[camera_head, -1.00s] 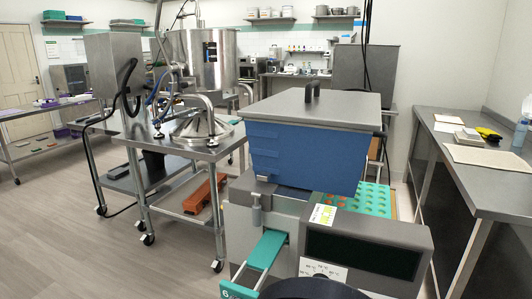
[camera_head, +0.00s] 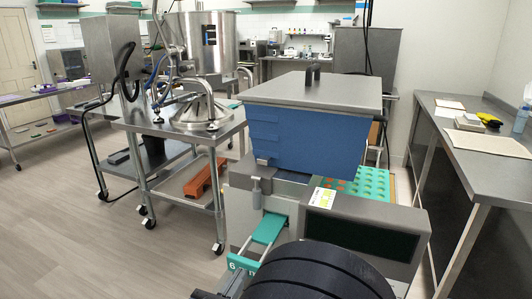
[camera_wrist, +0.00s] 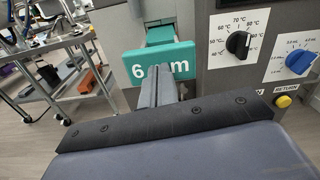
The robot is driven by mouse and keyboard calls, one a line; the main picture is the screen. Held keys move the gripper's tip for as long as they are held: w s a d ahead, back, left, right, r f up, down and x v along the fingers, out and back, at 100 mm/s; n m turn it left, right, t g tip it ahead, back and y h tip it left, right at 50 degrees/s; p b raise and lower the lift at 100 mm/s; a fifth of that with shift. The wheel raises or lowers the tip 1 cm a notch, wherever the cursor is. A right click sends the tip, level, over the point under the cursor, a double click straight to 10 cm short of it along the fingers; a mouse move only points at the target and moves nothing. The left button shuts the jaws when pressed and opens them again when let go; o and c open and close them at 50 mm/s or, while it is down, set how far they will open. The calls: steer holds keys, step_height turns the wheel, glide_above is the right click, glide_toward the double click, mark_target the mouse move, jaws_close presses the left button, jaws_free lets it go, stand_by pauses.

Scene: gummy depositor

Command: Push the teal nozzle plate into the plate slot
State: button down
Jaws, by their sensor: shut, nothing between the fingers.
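The teal nozzle plate (camera_head: 268,230) sticks out of the front of the depositor. Its front end plate, marked with a 6, faces my gripper in the wrist view (camera_wrist: 178,62). Its rear part lies inside the plate slot (camera_wrist: 160,24) under the machine's housing, and the inner end is hidden. My gripper (camera_wrist: 158,70) is shut and empty. Its fingertips are in front of the middle of the end plate and cover part of the marking. I cannot tell whether they touch it.
The depositor's blue hopper (camera_head: 305,138) stands above the slot. A black temperature knob (camera_wrist: 238,44), a blue knob (camera_wrist: 300,62) and a yellow return button (camera_wrist: 283,101) are right of the plate. A steel cart (camera_head: 180,125) stands left. Open floor (camera_head: 110,250) lies at front left.

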steer(key=x, duration=0.8)
stand_by(2.4)
steer(key=p, duration=0.1)
glide_toward(248, 263)
steer(key=shift+w+a+f, duration=0.1)
steer(key=shift+a+f, duration=0.15)
steer(key=shift+f, duration=0.35)
steer(key=shift+a+f, duration=0.2)
steer(key=shift+f, duration=0.45)
steer(key=shift+w, duration=0.15)
steer(key=x, duration=1.2)
steer(key=shift+w, duration=0.15)
